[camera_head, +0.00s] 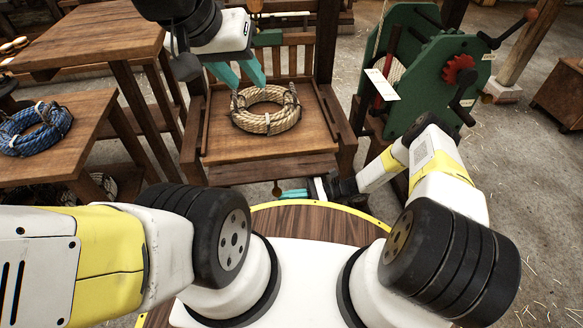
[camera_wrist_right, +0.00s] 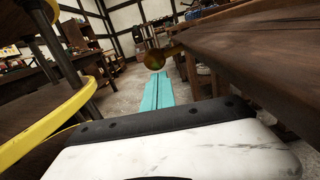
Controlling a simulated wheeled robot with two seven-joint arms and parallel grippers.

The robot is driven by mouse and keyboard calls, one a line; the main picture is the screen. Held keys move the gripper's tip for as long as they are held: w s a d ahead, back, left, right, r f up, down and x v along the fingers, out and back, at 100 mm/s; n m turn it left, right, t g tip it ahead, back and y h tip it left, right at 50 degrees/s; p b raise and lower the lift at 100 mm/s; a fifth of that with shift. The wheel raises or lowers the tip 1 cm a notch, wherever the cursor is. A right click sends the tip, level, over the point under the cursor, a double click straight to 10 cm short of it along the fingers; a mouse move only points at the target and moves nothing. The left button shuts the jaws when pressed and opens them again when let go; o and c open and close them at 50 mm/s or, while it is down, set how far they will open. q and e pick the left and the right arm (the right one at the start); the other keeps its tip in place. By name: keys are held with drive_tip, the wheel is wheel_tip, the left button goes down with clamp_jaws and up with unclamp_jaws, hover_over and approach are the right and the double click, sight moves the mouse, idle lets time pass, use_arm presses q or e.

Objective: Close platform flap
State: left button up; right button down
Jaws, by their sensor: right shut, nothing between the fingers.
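The wooden platform (camera_head: 222,135) holds a coil of tan rope (camera_head: 265,110) between its side rails. A board along its front edge, seemingly the flap (camera_head: 265,169), slopes down toward me; its exact angle is hard to tell. A brass knob (camera_head: 277,188) shows under the board's front edge. My left gripper (camera_head: 250,86) is open above the coil's back rim, its teal fingers apart. My right gripper (camera_head: 283,195) is shut and empty, low in front of the board, near the knob. In the right wrist view its fingers (camera_wrist_right: 157,76) point toward the knob (camera_wrist_right: 155,60), beside dark wood (camera_wrist_right: 250,55).
A blue rope coil (camera_head: 35,128) lies on a wooden table at left, beside a taller table (camera_head: 100,35). A green machine with a red gear and cranks (camera_head: 425,70) stands close at right. My round yellow-rimmed base top is just below the right gripper. Open floor lies at far right.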

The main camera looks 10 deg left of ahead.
drive_tip(key=r, duration=0.1)
wheel_tip(320, 180, up, 17)
drive_tip(key=m+t, duration=0.1)
drive_tip(key=m, duration=1.8)
hover_over(286, 178)
drive_tip(key=w+a, duration=0.1)
drive_tip(key=w, duration=0.2)
drive_tip(key=shift+w+a, duration=0.25)
drive_tip(key=shift+w, duration=0.25)
drive_tip(key=shift+w+a, duration=0.2)
drive_tip(key=shift+w, duration=0.25)
drive_tip(key=shift+w, duration=0.1)
